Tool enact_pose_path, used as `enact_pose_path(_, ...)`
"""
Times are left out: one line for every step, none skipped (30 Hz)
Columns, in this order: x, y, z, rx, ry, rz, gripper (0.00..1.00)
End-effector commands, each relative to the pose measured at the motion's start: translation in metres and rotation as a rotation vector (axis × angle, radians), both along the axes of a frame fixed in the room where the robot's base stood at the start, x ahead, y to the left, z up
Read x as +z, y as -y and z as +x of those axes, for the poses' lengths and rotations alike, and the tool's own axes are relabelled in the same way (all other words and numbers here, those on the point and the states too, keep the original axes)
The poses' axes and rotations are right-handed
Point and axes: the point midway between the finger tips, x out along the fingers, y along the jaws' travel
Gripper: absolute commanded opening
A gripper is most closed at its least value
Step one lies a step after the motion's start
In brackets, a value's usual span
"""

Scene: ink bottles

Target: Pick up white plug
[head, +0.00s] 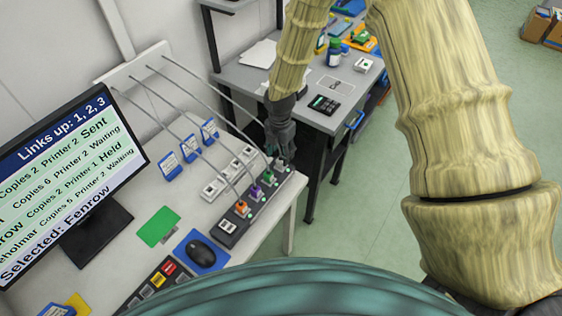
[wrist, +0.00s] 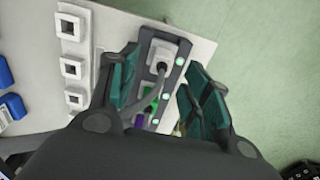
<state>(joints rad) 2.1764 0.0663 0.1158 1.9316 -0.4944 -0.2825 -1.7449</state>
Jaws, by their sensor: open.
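The white plug (wrist: 162,52) sits in the dark socket strip at its far end, with its cable bending down toward my gripper in the wrist view. My gripper (wrist: 162,66) is open, with one finger on each side of the white plug; I cannot tell whether they touch it. In the head view my gripper (head: 281,159) is over the far end of the strip (head: 229,237) and largely hides the white plug. A green plug (head: 269,177), a purple plug (head: 256,190) and an orange plug (head: 242,208) stand along the same strip.
Several white sockets (head: 226,173) line the table beside the strip. Blue label cards (head: 190,148) stand behind them. A monitor (head: 70,170) stands at the left. A mouse (head: 200,252) lies on a blue pad. Grey cables cross from the wall unit (head: 135,65).

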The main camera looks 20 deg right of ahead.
Motion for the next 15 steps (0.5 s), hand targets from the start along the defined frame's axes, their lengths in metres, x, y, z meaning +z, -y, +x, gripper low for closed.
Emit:
enact_pose_path(-0.002, 0.002, -0.001, -0.002, -0.001, -0.001, 0.48)
enact_pose_path(-0.005, 0.002, -0.001, -0.002, -0.002, -0.001, 0.48)
enact_pose_path(-0.008, 0.003, -0.001, -0.002, -0.002, -0.001, 0.48)
enact_pose_path(-0.011, 0.003, -0.001, -0.002, -0.002, -0.001, 0.48)
enact_pose_path(-0.014, 0.003, -0.001, -0.001, -0.002, -0.001, 0.48)
enact_pose_path(-0.018, 0.003, -0.001, 0.0, -0.002, -0.001, 0.48)
enact_pose_path(-0.021, 0.003, -0.001, 0.0, -0.002, -0.001, 0.48)
enact_pose_path(-0.024, 0.003, -0.001, 0.0, -0.001, -0.001, 0.48)
enact_pose_path(-0.028, 0.003, -0.001, 0.0, -0.002, -0.001, 0.48)
enact_pose_path(-0.03, 0.003, -0.001, -0.001, -0.001, -0.001, 0.48)
enact_pose_path(-0.032, 0.003, 0.0, -0.001, -0.001, -0.001, 0.48)
enact_pose_path(-0.035, 0.003, 0.0, -0.002, 0.0, 0.0, 0.48)
enact_pose_path(-0.037, 0.003, 0.0, -0.002, 0.0, 0.0, 0.48)
enact_pose_path(-0.038, 0.003, 0.0, -0.002, 0.0, 0.0, 0.48)
enact_pose_path(-0.04, 0.003, -0.001, -0.002, 0.0, 0.0, 0.48)
